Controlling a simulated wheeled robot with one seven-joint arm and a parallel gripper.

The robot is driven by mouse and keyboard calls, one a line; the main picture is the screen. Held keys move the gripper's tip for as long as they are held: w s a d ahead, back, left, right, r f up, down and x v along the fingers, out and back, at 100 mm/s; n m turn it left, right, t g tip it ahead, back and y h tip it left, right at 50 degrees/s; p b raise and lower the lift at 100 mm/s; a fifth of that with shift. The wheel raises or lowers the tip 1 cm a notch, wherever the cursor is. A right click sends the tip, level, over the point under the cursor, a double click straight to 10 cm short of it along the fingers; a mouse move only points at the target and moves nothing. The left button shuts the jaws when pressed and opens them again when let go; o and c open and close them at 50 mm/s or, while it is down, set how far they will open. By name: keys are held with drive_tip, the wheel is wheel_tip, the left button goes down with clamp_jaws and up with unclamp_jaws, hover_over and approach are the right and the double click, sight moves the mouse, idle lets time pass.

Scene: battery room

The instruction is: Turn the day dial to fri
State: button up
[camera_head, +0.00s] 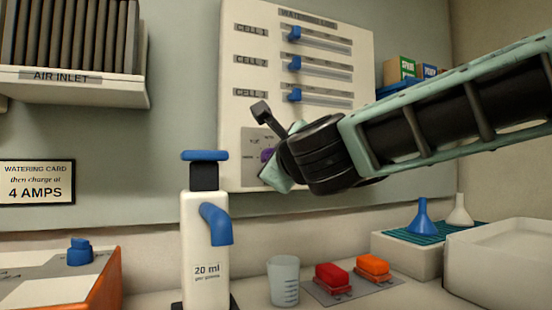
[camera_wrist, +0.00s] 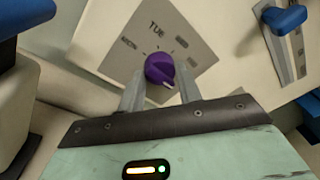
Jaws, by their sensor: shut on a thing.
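The purple day dial (camera_wrist: 160,68) sits on a grey label plate (camera_wrist: 190,45) with the mark "TUE" above it; the other day marks are too small or blurred to read surely. In the wrist view my gripper (camera_wrist: 160,84) has a finger on each side of the dial and is shut on it. A pale pointer line shows on the dial's lower right side.
Blue sliders (camera_head: 294,64) run up the panel above the dial. A white 20 ml dispenser bottle (camera_head: 200,260) with a blue top stands just left of my gripper. A measuring cup (camera_head: 284,280), red (camera_head: 332,277) and orange (camera_head: 372,267) blocks and a white tray (camera_head: 500,270) are below.

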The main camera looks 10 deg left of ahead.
drive_tip(key=o, duration=1)
drive_tip(key=v, duration=1.7)
drive_tip(key=shift+s+d+b, duration=0.15)
drive_tip(key=shift+b, duration=0.2)
